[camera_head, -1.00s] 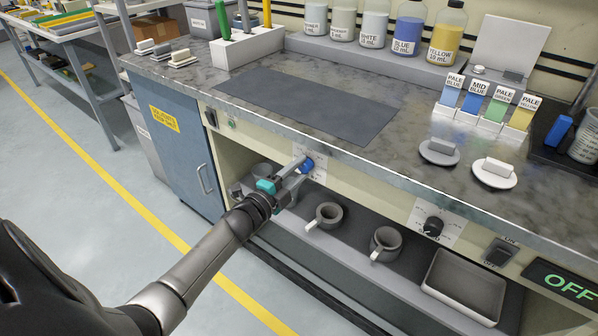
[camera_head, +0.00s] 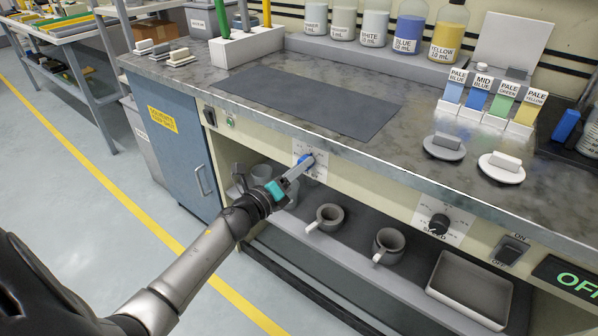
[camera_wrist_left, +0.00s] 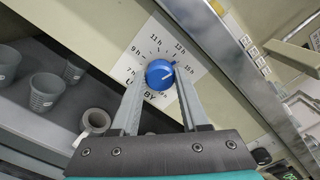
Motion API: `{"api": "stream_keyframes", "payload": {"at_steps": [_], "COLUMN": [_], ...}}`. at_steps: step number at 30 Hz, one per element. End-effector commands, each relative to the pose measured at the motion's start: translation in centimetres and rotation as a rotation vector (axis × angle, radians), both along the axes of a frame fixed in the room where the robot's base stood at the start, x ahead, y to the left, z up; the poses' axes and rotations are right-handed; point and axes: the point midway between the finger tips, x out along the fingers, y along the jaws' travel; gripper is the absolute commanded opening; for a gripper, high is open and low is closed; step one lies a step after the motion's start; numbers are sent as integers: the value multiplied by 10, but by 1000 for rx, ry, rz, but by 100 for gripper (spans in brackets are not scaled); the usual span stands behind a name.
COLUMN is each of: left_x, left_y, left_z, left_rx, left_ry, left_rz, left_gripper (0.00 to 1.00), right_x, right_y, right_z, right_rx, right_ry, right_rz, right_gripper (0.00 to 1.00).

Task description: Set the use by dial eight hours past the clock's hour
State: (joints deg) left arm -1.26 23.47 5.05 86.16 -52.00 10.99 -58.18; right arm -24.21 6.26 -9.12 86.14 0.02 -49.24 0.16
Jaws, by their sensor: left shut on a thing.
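The use by dial (camera_head: 303,159) is a blue knob on a white plate on the bench's front panel. In the left wrist view the blue knob (camera_wrist_left: 159,74) sits inside a ring of hour marks; 7 h, 9 h, 11 h, 13 h and 15 h can be read. My left gripper (camera_head: 302,164) is shut on the knob, with one finger on each side, as the left wrist view also shows. No clock is in view. My right gripper is not in view.
A black speed knob (camera_head: 439,224) and an on/off switch (camera_head: 511,249) are further right on the panel. Grey mugs (camera_head: 329,217) and a tray (camera_head: 470,287) stand on the shelf below. The bench top's edge overhangs the panel.

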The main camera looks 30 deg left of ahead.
Motion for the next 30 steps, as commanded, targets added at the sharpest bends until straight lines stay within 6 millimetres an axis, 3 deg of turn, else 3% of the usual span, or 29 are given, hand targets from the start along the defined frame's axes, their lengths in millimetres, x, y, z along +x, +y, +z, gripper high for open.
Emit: {"api": "stream_keyframes", "payload": {"at_steps": [18, 30], "left_x": [0, 0], "left_y": [-1, 0], "left_z": [-2, -1], "left_rx": [577, 835], "left_ry": [-44, -65], "left_rz": [-2, -1], "left_gripper": [0, 0], "right_x": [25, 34], "right_y": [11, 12], "right_z": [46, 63], "right_rx": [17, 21], "right_ry": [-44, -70], "right_rz": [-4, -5], "right_gripper": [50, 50]}}
